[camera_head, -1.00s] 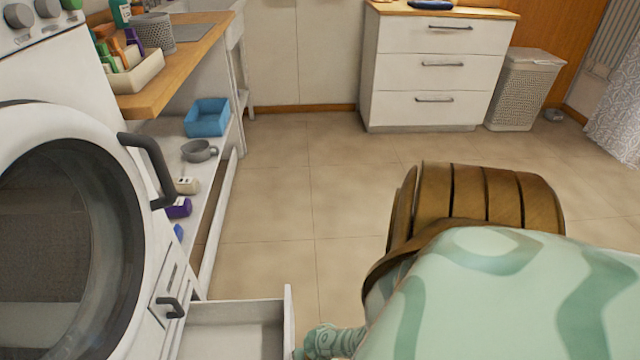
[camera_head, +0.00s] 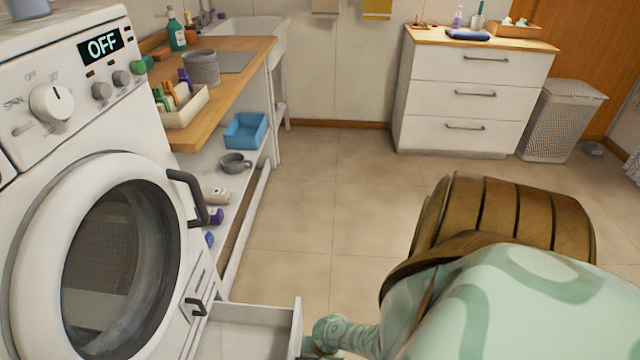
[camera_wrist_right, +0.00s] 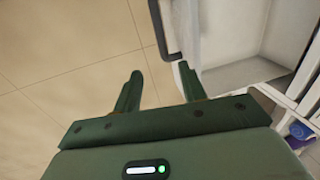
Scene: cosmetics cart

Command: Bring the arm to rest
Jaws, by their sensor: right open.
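My right arm (camera_head: 500,290), pale green with a brown shoulder, fills the lower right of the head view. Its far end drops beside the open drawer, and its fingertips are hidden there. In the right wrist view my right gripper (camera_wrist_right: 160,76) is open, with nothing between its two green fingers. The white drawer (camera_head: 298,328) of the washing machine is pulled out; it also shows in the wrist view (camera_wrist_right: 222,80), with a dark handle (camera_wrist_right: 173,50) just beyond the fingertips. I cannot tell whether a finger touches the drawer. My left gripper is not in view.
The washing machine (camera_head: 60,160) stands at the left, its round door shut and its display reading OFF. A low shelf with a blue bin (camera_head: 245,131) and a grey cup runs behind it. A white dresser (camera_head: 460,100) and a hamper (camera_head: 560,120) stand at the back. The middle floor is clear.

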